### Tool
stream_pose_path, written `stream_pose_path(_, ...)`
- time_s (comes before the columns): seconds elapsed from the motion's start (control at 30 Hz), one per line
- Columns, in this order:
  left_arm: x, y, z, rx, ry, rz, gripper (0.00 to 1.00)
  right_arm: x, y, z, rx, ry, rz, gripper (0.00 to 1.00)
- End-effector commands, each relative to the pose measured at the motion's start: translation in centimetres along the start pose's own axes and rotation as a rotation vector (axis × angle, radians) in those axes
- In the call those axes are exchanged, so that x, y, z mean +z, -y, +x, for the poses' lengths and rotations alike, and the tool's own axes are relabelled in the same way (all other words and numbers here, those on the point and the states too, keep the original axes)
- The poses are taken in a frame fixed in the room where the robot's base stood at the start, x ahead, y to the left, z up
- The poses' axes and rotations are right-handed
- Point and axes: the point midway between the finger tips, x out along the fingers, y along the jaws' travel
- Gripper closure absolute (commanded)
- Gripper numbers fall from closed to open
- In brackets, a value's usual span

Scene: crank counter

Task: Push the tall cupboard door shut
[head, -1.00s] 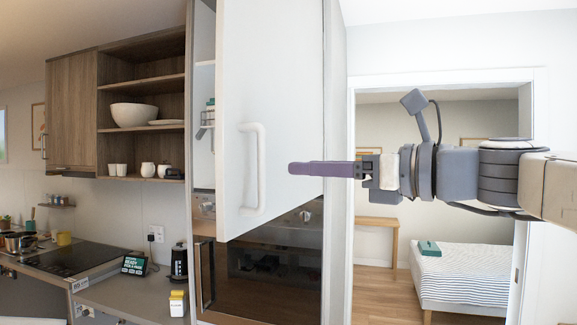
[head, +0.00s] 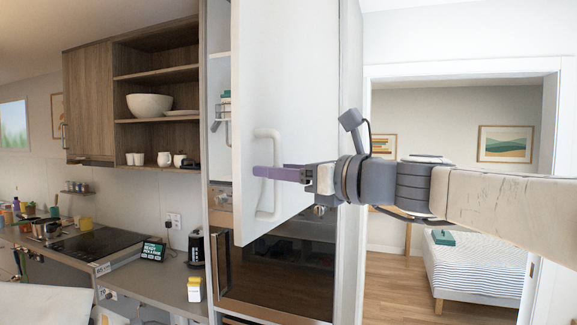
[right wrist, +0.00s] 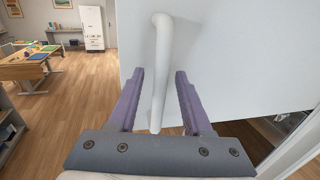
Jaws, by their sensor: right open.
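The tall cupboard door (head: 300,100) is a white panel standing open in the head view, with its long white bar handle (head: 268,205) upright near its left edge. My right gripper (head: 255,172) has purple fingers and reaches the handle from the right, its fingertips overlapping the bar. In the right wrist view the handle (right wrist: 160,60) runs upright between the two spread fingers of the gripper (right wrist: 158,80). I cannot tell whether a finger touches the bar or the door. My left gripper is not in view.
Cupboard shelves (head: 222,110) show left of the door. Below it is a dark oven front (head: 275,275). Left is a counter (head: 165,285) with a small sign (head: 152,250), a black kettle (head: 196,248) and a yellow-white box (head: 194,289). A doorway to a bedroom (head: 470,265) lies at right.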

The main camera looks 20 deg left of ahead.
Motion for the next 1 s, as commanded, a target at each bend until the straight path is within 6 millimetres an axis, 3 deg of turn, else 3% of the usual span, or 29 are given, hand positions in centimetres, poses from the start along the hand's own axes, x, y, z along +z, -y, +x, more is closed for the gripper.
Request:
stream_pose_path(0.2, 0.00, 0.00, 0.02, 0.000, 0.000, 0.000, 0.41, -0.03, 0.01, 0.03, 0.000, 0.000, 0.000, 0.50)
stream_pose_path(0.23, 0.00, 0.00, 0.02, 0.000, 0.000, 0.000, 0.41, -0.03, 0.01, 0.03, 0.000, 0.000, 0.000, 0.58)
stream_pose_path(0.33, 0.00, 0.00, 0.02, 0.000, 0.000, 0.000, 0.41, -0.03, 0.02, 0.02, 0.000, 0.000, 0.000, 0.96)
stream_pose_path(0.37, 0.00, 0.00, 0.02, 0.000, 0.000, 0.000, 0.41, -0.03, 0.02, 0.02, 0.000, 0.000, 0.000, 1.00)
stream_pose_path(1.0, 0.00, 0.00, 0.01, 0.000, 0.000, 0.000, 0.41, -0.03, 0.00, 0.00, 0.000, -0.001, -0.001, 1.00)
